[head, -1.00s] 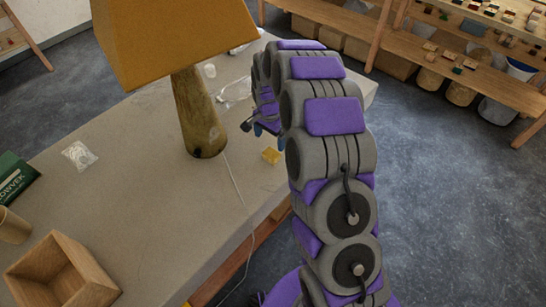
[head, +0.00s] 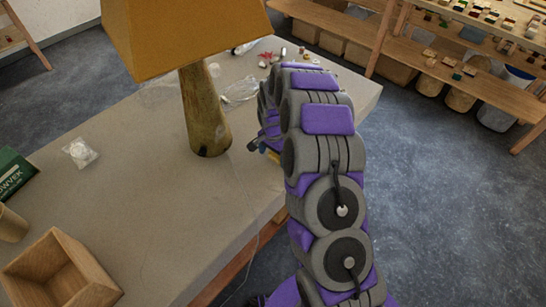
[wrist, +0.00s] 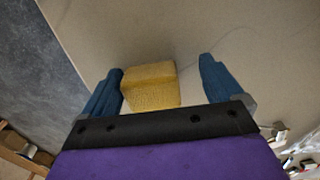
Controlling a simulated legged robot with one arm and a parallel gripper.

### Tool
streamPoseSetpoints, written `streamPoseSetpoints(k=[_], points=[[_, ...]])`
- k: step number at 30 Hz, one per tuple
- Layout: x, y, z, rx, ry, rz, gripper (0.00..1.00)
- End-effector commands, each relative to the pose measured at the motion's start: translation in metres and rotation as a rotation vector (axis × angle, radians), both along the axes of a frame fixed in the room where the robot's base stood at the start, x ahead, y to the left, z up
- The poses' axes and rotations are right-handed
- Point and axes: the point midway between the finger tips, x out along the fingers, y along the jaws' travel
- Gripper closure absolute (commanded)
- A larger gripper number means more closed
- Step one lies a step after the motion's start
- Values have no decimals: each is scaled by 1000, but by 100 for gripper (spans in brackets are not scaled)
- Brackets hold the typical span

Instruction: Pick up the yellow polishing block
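The yellow polishing block (wrist: 150,87) lies on the table between the two blue fingers of my gripper (wrist: 160,88) in the wrist view. The fingers are apart. The block is close to the left finger, and a clear gap shows between it and the right finger. I cannot tell whether the left finger touches it. In the head view, only a small yellow bit of the block (head: 273,155) shows beneath my gripper (head: 262,146); my arm hides the rest.
A lamp with a wooden base (head: 205,115) and yellow shade (head: 180,35) stands left of my gripper. A wooden box (head: 60,272), a small clear bag (head: 80,152) and a green box (head: 13,173) are farther left. The table's edge runs close below my arm.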

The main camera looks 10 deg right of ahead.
Motion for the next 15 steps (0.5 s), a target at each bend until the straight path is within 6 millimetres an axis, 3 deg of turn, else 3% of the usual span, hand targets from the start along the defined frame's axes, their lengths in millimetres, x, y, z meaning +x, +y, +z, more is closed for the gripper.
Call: streamPoseSetpoints(k=[6, 15], points=[[0, -8, 0, 8, -1, -3, 26], [0, 4, 0, -4, 0, -1, 55]])
